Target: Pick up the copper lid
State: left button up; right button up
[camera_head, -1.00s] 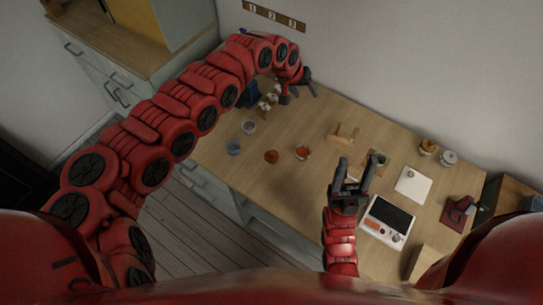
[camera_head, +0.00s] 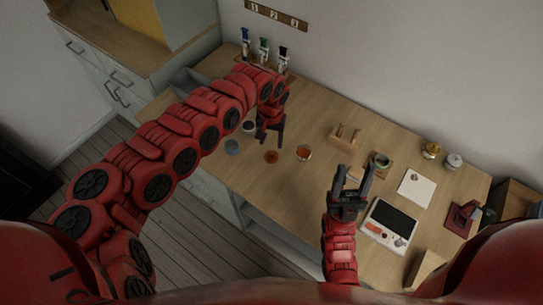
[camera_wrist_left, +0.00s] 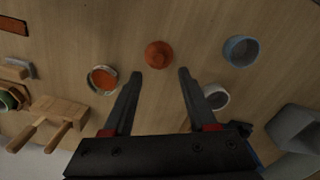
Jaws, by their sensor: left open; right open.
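The copper lid (camera_head: 271,157), a small round orange-brown piece, lies on the wooden table. It also shows in the left wrist view (camera_wrist_left: 159,54), just beyond and between the fingertips. My left gripper (camera_head: 271,138) is open and empty, pointing down above the table close to the lid. It also shows in the left wrist view (camera_wrist_left: 160,76). I cannot tell its exact height over the lid. My right gripper (camera_head: 354,178) is open and empty over the front of the table, left of the white device.
A cup with orange contents (camera_head: 304,153) stands right of the lid. A blue-grey cup (camera_head: 232,147) and a pale cup (camera_head: 249,127) stand to its left. A wooden stand (camera_head: 345,136), a white device with dark screen (camera_head: 390,221) and jars (camera_head: 453,161) lie further right.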

aim_at(271, 153)
pick_arm(q)
jog(key=shift+f, duration=0.55)
jog(key=shift+s+d+f+p, duration=0.1)
jog(key=shift+f+p, duration=0.25)
jog(key=shift+p, duration=0.1)
notch_tip(271, 153, down, 4)
jog(key=shift+r+p, duration=0.2)
jog(key=shift+p, duration=0.3)
jog(key=shift+f, duration=0.5)
grip_shut()
